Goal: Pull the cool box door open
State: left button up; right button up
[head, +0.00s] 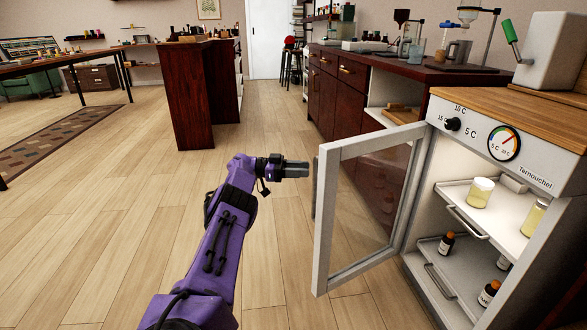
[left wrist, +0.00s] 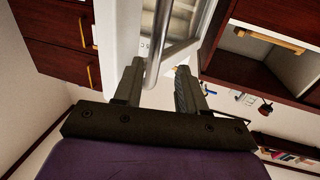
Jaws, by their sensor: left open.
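The cool box (head: 465,115) stands at the right in the head view. Its glass door (head: 330,225), with a pale grey frame, is swung wide open toward the left. The door handle (head: 315,188) is a thin upright bar on the frame's free edge. My left gripper (head: 303,169) is just left of that handle, pointing at it. In the left wrist view, the metal handle bar (left wrist: 163,40) runs between the two open fingers of my left gripper (left wrist: 158,84). I cannot tell whether a finger touches it. My right gripper is in neither view.
Inside the cool box, a beaker (head: 480,192) stands on the upper pull-out shelf (head: 455,198), and a brown bottle (head: 446,243) on the lower one. Dark red cabinets (head: 335,95) stand behind the door. The wooden floor (head: 110,200) to the left is clear.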

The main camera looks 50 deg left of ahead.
pick_arm(q)
jog(key=shift+b+v, duration=1.65)
jog(key=shift+v, duration=0.9)
